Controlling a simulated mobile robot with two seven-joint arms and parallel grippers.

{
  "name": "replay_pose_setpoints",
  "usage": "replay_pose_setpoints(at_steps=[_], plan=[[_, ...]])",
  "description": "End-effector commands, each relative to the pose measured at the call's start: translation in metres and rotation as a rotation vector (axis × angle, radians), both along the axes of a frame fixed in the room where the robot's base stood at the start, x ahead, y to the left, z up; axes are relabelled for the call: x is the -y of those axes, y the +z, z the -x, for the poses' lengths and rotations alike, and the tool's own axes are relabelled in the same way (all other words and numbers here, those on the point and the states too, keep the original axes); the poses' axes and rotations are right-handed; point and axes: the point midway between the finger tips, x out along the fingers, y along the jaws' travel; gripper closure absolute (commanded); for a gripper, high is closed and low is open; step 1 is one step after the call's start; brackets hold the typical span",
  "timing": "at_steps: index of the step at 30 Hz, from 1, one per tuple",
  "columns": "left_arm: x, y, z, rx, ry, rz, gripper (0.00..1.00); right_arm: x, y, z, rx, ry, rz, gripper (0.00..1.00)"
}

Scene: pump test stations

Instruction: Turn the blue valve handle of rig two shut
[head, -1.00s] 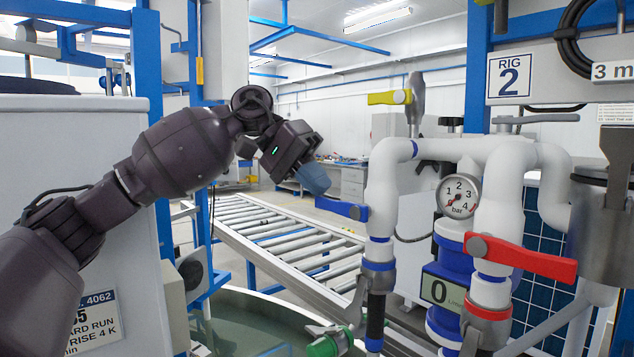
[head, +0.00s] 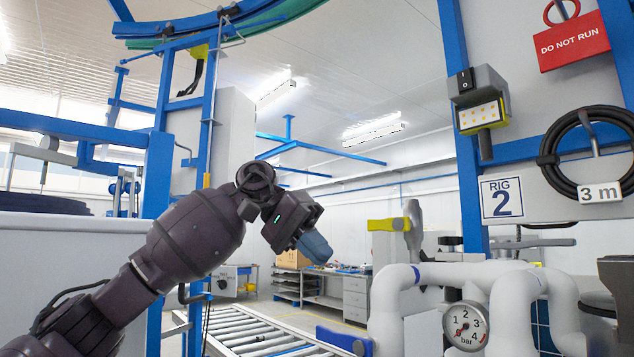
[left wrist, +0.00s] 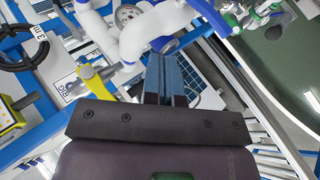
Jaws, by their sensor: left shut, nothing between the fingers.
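The blue valve handle (head: 337,340) shows at the bottom edge of the head view, left of the white pipes of rig two (head: 400,305). My right gripper is not in view.
A yellow handle (head: 389,224) sticks out left above the pipes. The pressure gauge (head: 466,325), rig two label (head: 502,197), coiled black hose (head: 553,165) and red sign (head: 573,40) are to the right. A roller conveyor (head: 250,333) runs below the arm.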

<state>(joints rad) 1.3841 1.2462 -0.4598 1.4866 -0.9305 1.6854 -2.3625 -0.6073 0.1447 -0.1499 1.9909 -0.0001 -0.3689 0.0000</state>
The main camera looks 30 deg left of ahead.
Motion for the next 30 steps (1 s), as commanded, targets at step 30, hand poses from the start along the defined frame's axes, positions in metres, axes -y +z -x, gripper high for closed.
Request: replay_pose_setpoints(at_steps=[30], plan=[[0.0,0.108,0.0,0.0,0.001,0.0,1.0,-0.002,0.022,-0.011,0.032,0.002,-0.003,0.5]])
